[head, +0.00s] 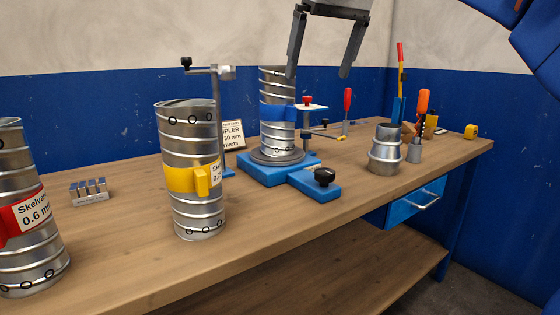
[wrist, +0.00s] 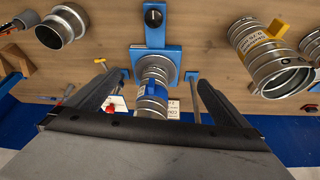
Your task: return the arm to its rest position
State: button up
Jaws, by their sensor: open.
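My gripper (head: 320,68) is open and empty above the spiral duct with the blue band (head: 277,135). In the head view one finger hangs close to that duct's top right edge; I cannot tell if they touch. The duct stands upright on a round plate in the blue fixture (head: 262,175). In the wrist view the gripper's fingers (wrist: 150,92) spread to both sides of the blue-banded duct (wrist: 152,98). The arm's rest position is not marked in either view.
A yellow-banded duct (head: 193,200) stands left of the fixture, beside a clamp post (head: 218,110). A red-banded duct (head: 28,240) stands far left. A metal coupler (head: 385,150) and upright tools (head: 398,95) stand right. Bare wooden bench (head: 270,228) lies in front.

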jog(key=s+d+f+m, duration=0.1)
jog(key=s+d+f, duration=0.3)
jog(key=f, duration=0.3)
jog(key=s+d+f+m+h, duration=0.1)
jog(key=s+d+f, duration=0.2)
jog(key=d+f, duration=0.25)
jog(key=s+d+f+m, duration=0.1)
jog(key=s+d+f, duration=0.3)
jog(key=f, duration=0.3)
jog(key=s+d+f, duration=0.2)
jog(key=s+f, duration=0.2)
jog(key=f, duration=0.5)
jog(key=s+d+f+m, duration=0.1)
jog(key=s+d+f, duration=0.1)
jog(key=s+f, duration=0.3)
jog(key=s+d+f+m+h, duration=0.1)
jog(key=s+f, duration=0.4)
jog(key=f, duration=0.8)
jog(key=shift+s+d+t, duration=0.2)
jog(key=shift+d+t, duration=0.2)
jog(key=shift+d, duration=0.5)
